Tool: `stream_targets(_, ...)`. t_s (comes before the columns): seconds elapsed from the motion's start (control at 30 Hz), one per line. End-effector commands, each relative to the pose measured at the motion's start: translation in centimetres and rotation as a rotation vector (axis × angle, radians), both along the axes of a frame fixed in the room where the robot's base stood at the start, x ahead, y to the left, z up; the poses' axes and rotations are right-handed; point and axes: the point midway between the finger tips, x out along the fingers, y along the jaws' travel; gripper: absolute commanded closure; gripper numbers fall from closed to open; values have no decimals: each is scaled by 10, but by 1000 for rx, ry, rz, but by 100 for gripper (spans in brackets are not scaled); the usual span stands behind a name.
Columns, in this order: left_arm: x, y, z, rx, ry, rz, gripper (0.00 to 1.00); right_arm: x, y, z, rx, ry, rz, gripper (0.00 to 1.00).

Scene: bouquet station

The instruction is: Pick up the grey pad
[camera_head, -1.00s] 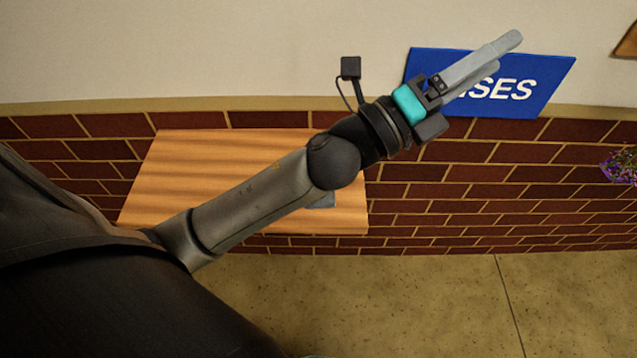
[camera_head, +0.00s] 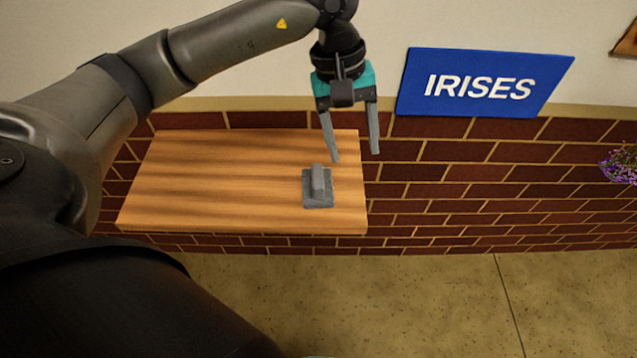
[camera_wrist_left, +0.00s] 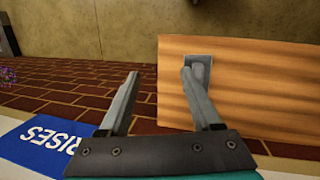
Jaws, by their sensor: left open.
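The grey pad (camera_head: 317,201) lies on the right part of a wooden shelf, with an upright grey handle block on top. In the left wrist view the pad (camera_wrist_left: 207,61) shows near the shelf's edge, partly hidden behind one finger. My left gripper (camera_head: 354,157) is open and empty, with its fingers pointing down. In the head view it appears above and a little to the right of the pad, apart from it. It also shows in the left wrist view (camera_wrist_left: 158,72), its two fingers spread. My right gripper is not in view.
The wooden shelf (camera_head: 230,180) is otherwise bare, against a brick wall (camera_head: 450,180). A blue sign reading IRISES (camera_head: 484,83) is on the wall to the right. Purple flowers (camera_head: 622,165) show at the far right edge. Open floor (camera_head: 420,300) lies below.

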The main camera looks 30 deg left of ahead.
Motion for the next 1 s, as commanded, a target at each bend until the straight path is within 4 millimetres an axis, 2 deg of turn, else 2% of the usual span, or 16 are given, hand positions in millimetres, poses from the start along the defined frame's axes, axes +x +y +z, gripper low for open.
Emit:
stream_targets(0.03,3,20,4,77,-8,-9,35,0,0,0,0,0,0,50)
stream_targets(0.1,4,41,7,158,-8,-21,35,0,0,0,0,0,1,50)
stream_targets(0.23,4,61,10,233,-1,-29,35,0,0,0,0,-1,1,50)
stream_targets(0.37,3,64,-6,244,5,-33,35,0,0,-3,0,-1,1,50)
stream_targets(0.6,3,63,-58,240,7,-33,35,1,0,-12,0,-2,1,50)
stream_targets(0.7,3,63,-75,239,5,-32,35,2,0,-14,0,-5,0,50)
stream_targets(1.0,5,64,-94,239,1,-32,35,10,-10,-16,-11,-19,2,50)
